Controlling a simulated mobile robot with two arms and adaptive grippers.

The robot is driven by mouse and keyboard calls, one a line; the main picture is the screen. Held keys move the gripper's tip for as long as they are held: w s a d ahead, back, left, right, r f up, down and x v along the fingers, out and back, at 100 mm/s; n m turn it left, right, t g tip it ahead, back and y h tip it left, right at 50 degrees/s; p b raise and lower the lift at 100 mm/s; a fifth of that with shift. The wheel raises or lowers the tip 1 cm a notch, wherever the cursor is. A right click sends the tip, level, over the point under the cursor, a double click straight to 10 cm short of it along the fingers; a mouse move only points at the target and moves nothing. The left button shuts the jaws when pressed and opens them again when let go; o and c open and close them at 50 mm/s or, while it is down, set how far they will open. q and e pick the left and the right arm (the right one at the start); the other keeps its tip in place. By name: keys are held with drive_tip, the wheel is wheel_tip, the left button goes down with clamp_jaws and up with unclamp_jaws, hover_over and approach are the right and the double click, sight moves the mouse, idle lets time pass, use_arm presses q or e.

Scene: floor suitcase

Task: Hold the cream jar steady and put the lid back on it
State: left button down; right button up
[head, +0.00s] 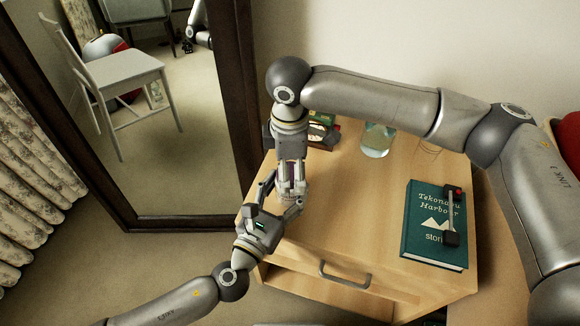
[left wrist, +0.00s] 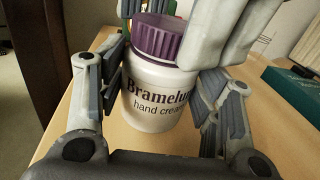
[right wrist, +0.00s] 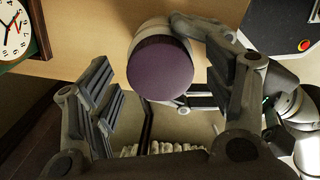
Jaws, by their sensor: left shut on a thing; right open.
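The white cream jar (left wrist: 155,98) stands upright near the table's left edge, its label facing the left wrist camera. The purple lid (left wrist: 166,38) sits on top of the jar; I cannot tell whether it is screwed tight. The lid's flat top (right wrist: 160,68) fills the middle of the right wrist view. My left gripper (head: 283,198) is shut around the jar's body from the front. My right gripper (head: 292,188) points down from above, open, with its fingers on either side of the lid. In the head view the grippers mostly hide the jar.
On the wooden table (head: 340,225) are a clock (head: 322,131), a glass vessel (head: 377,140) and a teal book (head: 428,238) with a dark object (head: 453,215) on it. A drawer handle (head: 343,276) is at the front. A framed mirror (head: 160,120) stands close on the left.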

drive_tip(key=shift+r, duration=0.1)
wheel_tip(320, 180, up, 12)
idle(0.5)
use_arm(q)
drive_tip(key=shift+c, duration=1.7)
unclamp_jaws()
drive_tip(key=v, duration=1.2)
